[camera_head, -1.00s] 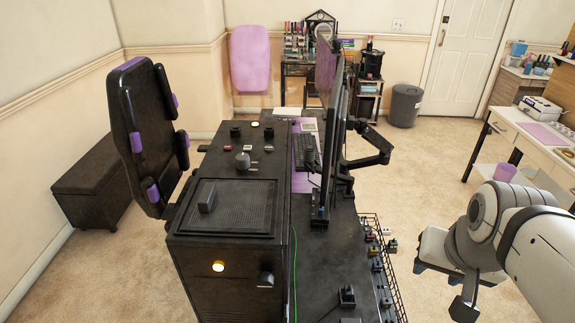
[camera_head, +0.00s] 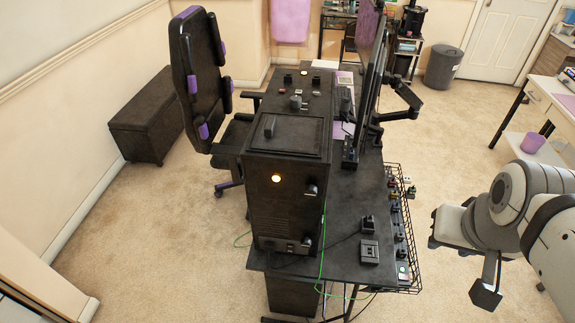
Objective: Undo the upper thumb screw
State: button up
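A black computer-like case (camera_head: 283,214) stands on the dark desk, with a lit amber button on its near panel. A dark round knob (camera_head: 311,190) sits high at the panel's right edge and looks like the upper thumb screw. A second knob (camera_head: 307,241) sits below it near the panel's foot. Both appear seated against the panel; their threads cannot be seen. My gripper (camera_head: 485,291) is at the lower right, well apart from the case and touching nothing visible. Its fingers are not clear enough to tell open from shut.
Two monitors (camera_head: 370,80) stand edge-on on the desk (camera_head: 350,222). A wire rack (camera_head: 408,245) with small items hangs along its right edge. Green and dark cables trail near the case's foot. A chair (camera_head: 196,75) stands left. Carpet is free in front and left.

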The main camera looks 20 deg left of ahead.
aim_at(310, 192)
jog(key=u, duration=2)
jog(key=k, duration=1.2)
jog(key=z, duration=0.6)
jog(key=i, duration=1.5)
jog(key=z, duration=0.05)
